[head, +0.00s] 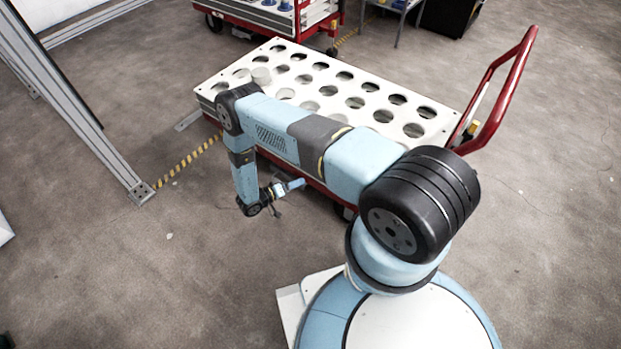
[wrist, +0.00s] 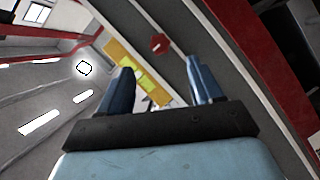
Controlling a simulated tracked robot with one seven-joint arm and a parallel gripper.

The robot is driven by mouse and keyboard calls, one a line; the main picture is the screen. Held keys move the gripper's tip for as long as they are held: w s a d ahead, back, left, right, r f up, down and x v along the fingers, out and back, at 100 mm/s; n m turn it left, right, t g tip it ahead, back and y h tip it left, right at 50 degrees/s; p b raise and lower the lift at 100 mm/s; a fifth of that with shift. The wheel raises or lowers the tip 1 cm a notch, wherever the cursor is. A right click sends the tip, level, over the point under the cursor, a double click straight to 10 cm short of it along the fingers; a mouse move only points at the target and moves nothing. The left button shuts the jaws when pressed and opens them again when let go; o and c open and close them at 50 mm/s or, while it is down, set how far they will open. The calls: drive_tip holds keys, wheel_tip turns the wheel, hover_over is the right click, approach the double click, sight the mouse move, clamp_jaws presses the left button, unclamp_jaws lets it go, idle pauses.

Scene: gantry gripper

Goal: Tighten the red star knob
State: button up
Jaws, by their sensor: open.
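A small red knob (wrist: 159,44), which looks like the star knob, shows in the wrist view on a long grey beam (wrist: 182,65). It lies beyond my fingertips, near the middle of the gap between them. Its lobes are too small to make out clearly. My gripper (wrist: 160,72) is open, with its two blue fingers apart and nothing between them. The knob and my gripper look apart. In the head view my gripper (head: 296,185) is low, beside the near side of the white cart. I cannot find the knob in the head view.
A white cart top with round holes (head: 438,125) stands behind my arm, with a red handle (head: 505,85) at its right. A metal frame post (head: 85,120) stands at left. A yellow-black strip (head: 185,158) crosses the floor. Open floor lies at front left and right.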

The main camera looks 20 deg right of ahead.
drive_tip(key=x, duration=0.9)
drive_tip(key=shift+d, duration=0.3)
drive_tip(key=shift+f, duration=0.1)
